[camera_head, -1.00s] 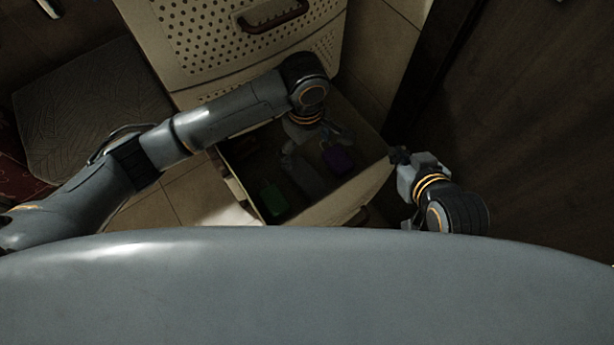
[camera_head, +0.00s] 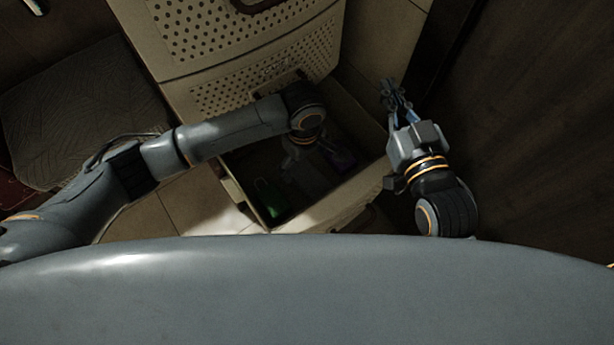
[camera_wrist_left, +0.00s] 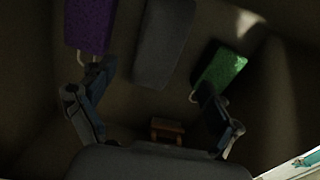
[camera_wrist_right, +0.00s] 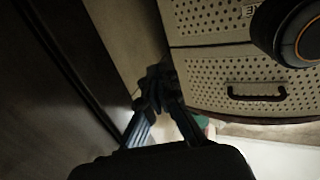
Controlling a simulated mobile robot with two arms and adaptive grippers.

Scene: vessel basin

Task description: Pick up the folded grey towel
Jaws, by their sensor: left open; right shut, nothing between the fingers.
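The folded grey towel (camera_wrist_left: 163,42) lies in the open drawer, between a purple item (camera_wrist_left: 90,25) and a green item (camera_wrist_left: 222,70) in the left wrist view. In the head view the towel (camera_head: 311,178) is dim and partly hidden by my left arm. My left gripper (camera_wrist_left: 149,80) is open and empty inside or just over the drawer.
The drawer's front wall (camera_head: 335,205) and sides enclose the items. A perforated cream cabinet (camera_head: 235,45) stands behind. A small brown block-like thing (camera_wrist_left: 167,130) shows in the left wrist view. A dark wooden panel (camera_head: 530,130) fills the right side.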

